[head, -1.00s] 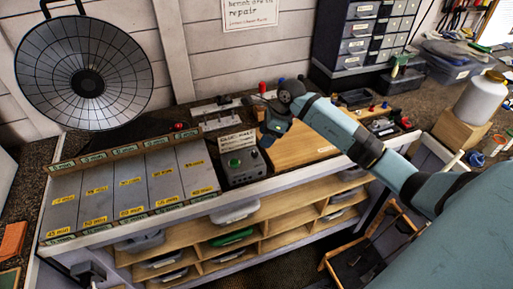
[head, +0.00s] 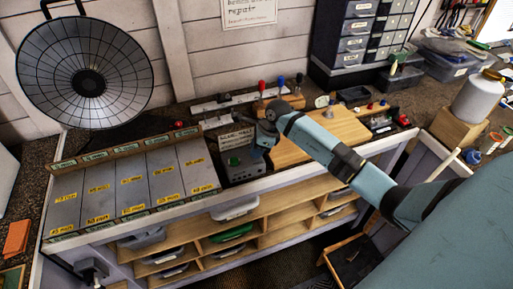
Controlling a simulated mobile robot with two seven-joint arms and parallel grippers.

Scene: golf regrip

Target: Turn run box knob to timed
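The run box (head: 242,170) is a dark grey box on the bench, right of the grey lanes. A round green button (head: 233,161) shows on the left of its top. A pale label card (head: 236,138) with writing stands at its back. My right gripper (head: 262,146) points down at the box's right side, close to its top. The knob is hidden behind the gripper, so its setting and any contact cannot be seen. The gripper's fingers are too small and dark to tell open from shut. My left gripper is not in view.
A round dish lamp (head: 88,75) stands at the back left. Labelled grey lanes (head: 132,190) fill the bench's left part. A wooden board (head: 320,135) lies right of the box under my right arm. Red, blue and black knobs (head: 281,82) stand behind. Shelves (head: 275,215) are below.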

